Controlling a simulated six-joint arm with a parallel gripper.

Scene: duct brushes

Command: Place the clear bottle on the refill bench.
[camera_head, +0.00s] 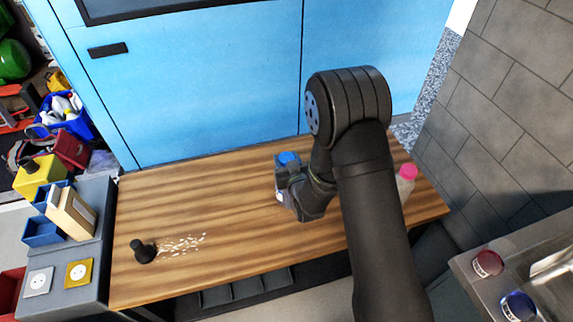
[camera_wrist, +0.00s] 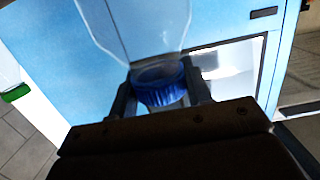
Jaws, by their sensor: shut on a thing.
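The clear bottle shows in the wrist view (camera_wrist: 135,35) as a see-through body widening away from a ribbed blue cap. My gripper (camera_wrist: 160,98) is shut on it at the cap end, with one dark finger on each side. In the head view the blue cap (camera_head: 287,157) shows just beyond my gripper (camera_head: 284,186), over the back middle of a wooden bench (camera_head: 200,195). My gripper hides most of the bottle there. I cannot tell whether its base touches the wood, nor which surface is the refill bench.
A pink-capped bottle (camera_head: 406,180) stands right of my arm, partly hidden. A black knob-like object (camera_head: 142,251) and pale scattered bits (camera_head: 182,244) lie at the bench's left. A grey cabinet (camera_head: 85,255) adjoins the left end. A steel counter (camera_head: 495,295) is at lower right.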

